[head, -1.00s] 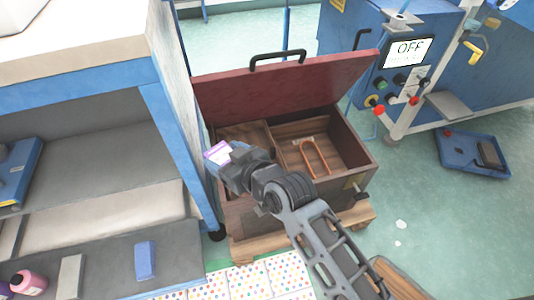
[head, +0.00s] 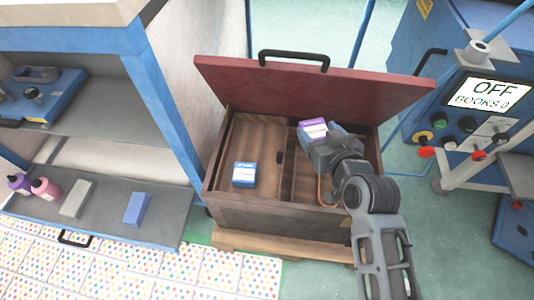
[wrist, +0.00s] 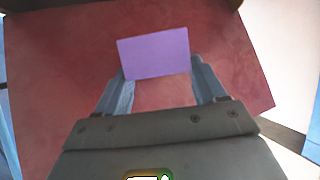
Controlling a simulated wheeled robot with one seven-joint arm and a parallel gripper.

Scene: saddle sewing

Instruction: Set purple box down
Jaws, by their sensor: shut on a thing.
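The purple box (head: 313,127) has a white label and is held by my gripper (head: 328,131). It is above the right compartment of the open wooden chest (head: 262,214), in front of the raised red lid (head: 310,85). In the wrist view the purple box (wrist: 154,53) sits between the two fingers of my gripper (wrist: 160,80), with the red lid behind it. My gripper is shut on the box. My arm hides much of the right compartment. How high the box is above the chest floor is hard to tell.
A blue and white box (head: 244,174) lies in the chest's left compartment. An orange tool (head: 322,190) is partly hidden under my gripper. A shelf unit (head: 150,120) stands at the left, with a blue block (head: 138,208) and bottles. A machine (head: 470,110) stands at the right.

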